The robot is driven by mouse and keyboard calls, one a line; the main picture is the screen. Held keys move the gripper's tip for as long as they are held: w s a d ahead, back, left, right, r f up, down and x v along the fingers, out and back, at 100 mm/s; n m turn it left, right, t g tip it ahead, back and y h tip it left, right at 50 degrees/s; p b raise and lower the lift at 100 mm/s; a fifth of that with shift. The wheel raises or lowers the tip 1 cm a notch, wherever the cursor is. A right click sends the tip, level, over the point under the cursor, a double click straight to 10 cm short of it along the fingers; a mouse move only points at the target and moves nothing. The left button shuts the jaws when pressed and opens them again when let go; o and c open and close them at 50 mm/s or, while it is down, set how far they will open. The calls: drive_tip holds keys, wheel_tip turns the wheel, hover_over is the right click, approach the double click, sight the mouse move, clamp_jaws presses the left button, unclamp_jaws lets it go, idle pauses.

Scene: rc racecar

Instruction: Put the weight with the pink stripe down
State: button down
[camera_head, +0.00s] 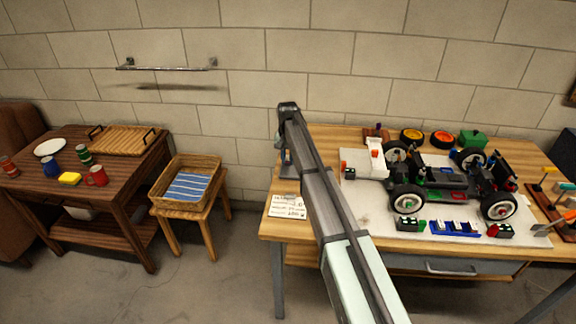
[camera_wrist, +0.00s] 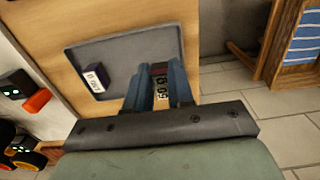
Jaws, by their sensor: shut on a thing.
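My gripper (camera_wrist: 158,68) is shut on a small weight (camera_wrist: 161,90) in the wrist view. Its pale label reads like "50 g", and a dark reddish part shows above it between the blue fingers. The held weight appears over or at the right end of a grey tray (camera_wrist: 125,53); I cannot tell whether it touches the tray. In the head view my arm hides most of the tray, and the held weight cannot be made out.
The workbench (camera_head: 335,137) carries a toy car chassis (camera_head: 440,180) on a white mat, with wheels and small parts around it. A printed card (camera_head: 287,206) lies at the bench's front left. A wicker basket (camera_head: 160,190) on a stool and a brown table (camera_head: 125,180) stand left.

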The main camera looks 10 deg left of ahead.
sight(288, 160)
drive_tip(key=shift+f, duration=1.65)
drive_tip(key=shift+f, duration=0.1)
drive_tip(key=c, duration=1)
unclamp_jaws()
wheel_tip(288, 160, up, 12)
drive_tip(key=shift+r, duration=0.15)
